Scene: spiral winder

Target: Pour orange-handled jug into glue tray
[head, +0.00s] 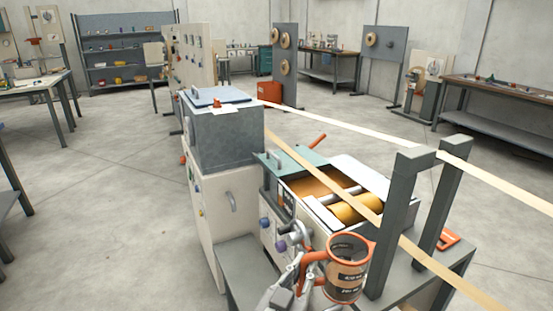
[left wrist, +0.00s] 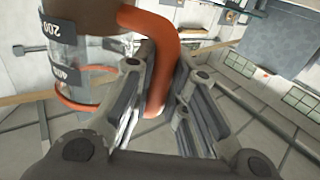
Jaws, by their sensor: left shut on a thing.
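The orange-handled jug (head: 347,270) is in the lower middle of the head view, a clear vessel with an orange rim, dark labels and brown contents. It looks nearly upright, in front of the glue tray. My left gripper (head: 300,278) is shut on its orange handle. In the left wrist view the handle (left wrist: 163,62) stands between the fingers of the gripper (left wrist: 160,105), and the jug's clear wall (left wrist: 75,45) shows at the left. The glue tray (head: 301,188) holds amber glue and rollers on the machine behind the jug. My right gripper is not in view.
Two grey posts (head: 392,225) stand right of the jug, close to it. Pale paper strips (head: 375,137) run across the machine. A grey box on a cabinet (head: 225,140) stands to the left. An orange-handled item (head: 449,238) lies on the bench at right.

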